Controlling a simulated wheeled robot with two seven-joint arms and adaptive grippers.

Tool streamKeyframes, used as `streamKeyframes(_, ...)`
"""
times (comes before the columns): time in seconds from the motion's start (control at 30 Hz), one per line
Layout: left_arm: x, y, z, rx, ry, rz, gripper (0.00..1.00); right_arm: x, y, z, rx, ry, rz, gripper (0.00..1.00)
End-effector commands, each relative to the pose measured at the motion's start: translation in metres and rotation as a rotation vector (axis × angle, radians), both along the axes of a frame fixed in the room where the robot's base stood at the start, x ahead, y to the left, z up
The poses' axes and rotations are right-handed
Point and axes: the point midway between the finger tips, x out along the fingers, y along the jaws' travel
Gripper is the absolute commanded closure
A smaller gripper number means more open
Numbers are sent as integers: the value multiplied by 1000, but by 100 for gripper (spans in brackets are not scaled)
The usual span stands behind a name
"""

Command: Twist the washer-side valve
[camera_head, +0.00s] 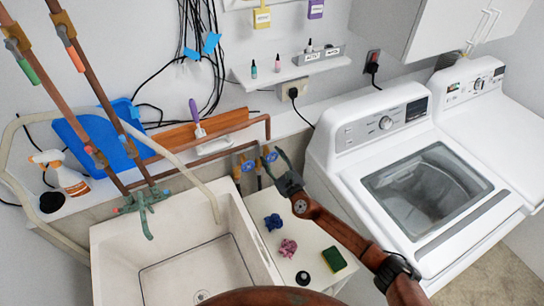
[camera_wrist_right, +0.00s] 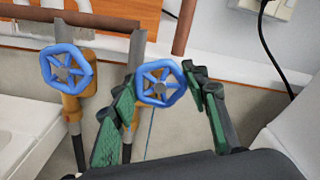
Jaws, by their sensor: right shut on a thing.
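Two blue handwheel valves on brass bodies sit on the copper pipes between the sink and the washer. The washer-side valve (camera_wrist_right: 160,83) is the right one in the right wrist view, and it also shows in the head view (camera_head: 271,157). The other valve (camera_wrist_right: 66,68) is to its left, apart from my gripper. My right gripper (camera_head: 275,158) reaches the washer-side valve from the front. In the wrist view its green-padded fingers (camera_wrist_right: 162,92) stand on either side of the blue wheel, shut on it. My left gripper is not in view.
The white sink (camera_head: 105,250) is on the left and the washer (camera_head: 335,165) on the right. A white surface (camera_head: 315,230) below my right arm holds blue and pink crumpled items, a black round object and a green sponge (camera_head: 334,259). A black cord (camera_wrist_right: 262,50) hangs at the right.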

Motion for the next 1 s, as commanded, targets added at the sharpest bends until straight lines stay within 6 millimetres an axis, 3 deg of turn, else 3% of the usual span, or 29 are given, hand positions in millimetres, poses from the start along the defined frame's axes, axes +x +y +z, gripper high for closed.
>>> streamKeyframes(1.0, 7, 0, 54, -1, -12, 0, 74, -1, -1, -2, -834, -415, 2, 82)
